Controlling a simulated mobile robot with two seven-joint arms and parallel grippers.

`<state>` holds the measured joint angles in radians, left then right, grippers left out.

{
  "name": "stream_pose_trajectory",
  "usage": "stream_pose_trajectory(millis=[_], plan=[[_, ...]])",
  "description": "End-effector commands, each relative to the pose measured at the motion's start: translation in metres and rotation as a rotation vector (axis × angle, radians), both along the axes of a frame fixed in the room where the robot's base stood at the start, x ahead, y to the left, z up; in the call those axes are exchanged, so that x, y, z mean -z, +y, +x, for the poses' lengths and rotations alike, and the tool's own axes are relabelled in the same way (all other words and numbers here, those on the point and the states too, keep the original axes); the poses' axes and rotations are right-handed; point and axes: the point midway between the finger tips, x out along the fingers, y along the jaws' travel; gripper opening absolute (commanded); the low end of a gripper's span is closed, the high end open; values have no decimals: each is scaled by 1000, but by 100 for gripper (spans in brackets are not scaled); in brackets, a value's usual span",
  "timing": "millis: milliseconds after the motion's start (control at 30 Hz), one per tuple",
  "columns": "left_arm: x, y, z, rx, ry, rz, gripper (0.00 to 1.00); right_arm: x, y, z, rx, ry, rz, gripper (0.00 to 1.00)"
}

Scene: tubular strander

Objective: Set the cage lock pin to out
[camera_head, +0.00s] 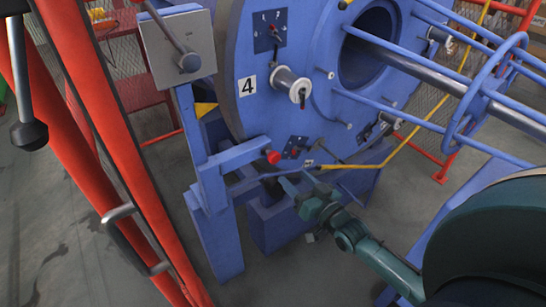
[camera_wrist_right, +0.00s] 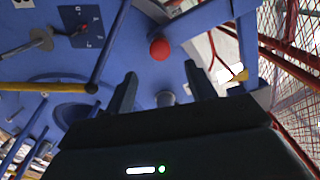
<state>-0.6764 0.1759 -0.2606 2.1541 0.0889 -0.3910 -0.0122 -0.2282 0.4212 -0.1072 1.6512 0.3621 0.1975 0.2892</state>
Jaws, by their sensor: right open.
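The cage lock pin appears to be the part ending in a round red knob (camera_head: 273,157) on a blue bracket (camera_head: 236,155) beside the big blue cage disc (camera_head: 255,85). My right gripper (camera_head: 298,183) is below and to the right of the red knob, apart from it. In the right wrist view, the red knob (camera_wrist_right: 160,49) shows beyond the open, empty fingers (camera_wrist_right: 161,80), roughly between them in the picture. The pin's shaft is hidden, so I cannot tell its position. My left gripper is not in view.
A red frame (camera_head: 100,130) stands at the left. A grey box with a lever (camera_head: 178,45) is above the bracket. Grey floor is open below.

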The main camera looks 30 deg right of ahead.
Motion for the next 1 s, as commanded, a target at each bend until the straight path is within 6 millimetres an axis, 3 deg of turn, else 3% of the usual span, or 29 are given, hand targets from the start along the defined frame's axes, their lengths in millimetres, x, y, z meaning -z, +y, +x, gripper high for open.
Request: stream_pose_trajectory(millis=[200, 400, 600, 900, 1000], plan=[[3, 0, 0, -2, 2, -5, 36, -1, 7, 49, 0, -3, -1, 55], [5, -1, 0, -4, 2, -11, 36, 0, 12, 81, 0, -1, 0, 55], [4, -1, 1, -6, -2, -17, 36, 0, 14, 96, 0, 1, -1, 55], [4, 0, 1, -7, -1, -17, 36, 0, 14, 97, 0, 1, -1, 55], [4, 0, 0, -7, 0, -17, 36, 0, 14, 97, 0, 1, -1, 47]])
